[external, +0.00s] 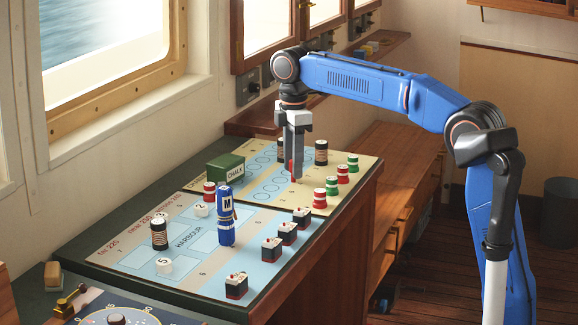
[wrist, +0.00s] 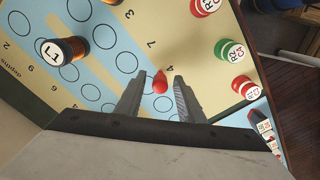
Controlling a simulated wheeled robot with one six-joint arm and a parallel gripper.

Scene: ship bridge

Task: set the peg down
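The red peg (wrist: 160,83) shows in the wrist view between the fingertips of my gripper (wrist: 158,92), with a gap on each side of it. It is over or on the pale chart board (wrist: 135,18), close to the row of printed circles; I cannot tell whether its foot touches the board. My gripper is open around it, fingers pointing down. In the external view my gripper (external: 295,165) is low over the far chart board (external: 310,207), and only a sliver of red shows at its fingers.
Red and green pieces (external: 332,185) stand along the board's right edge. Dark bobbin-like pieces (external: 321,153) stand near its far end. A green chalk box (external: 226,167) is to the left. The near harbour board (external: 140,258) holds a blue "M" figure (external: 226,222) and several blocks.

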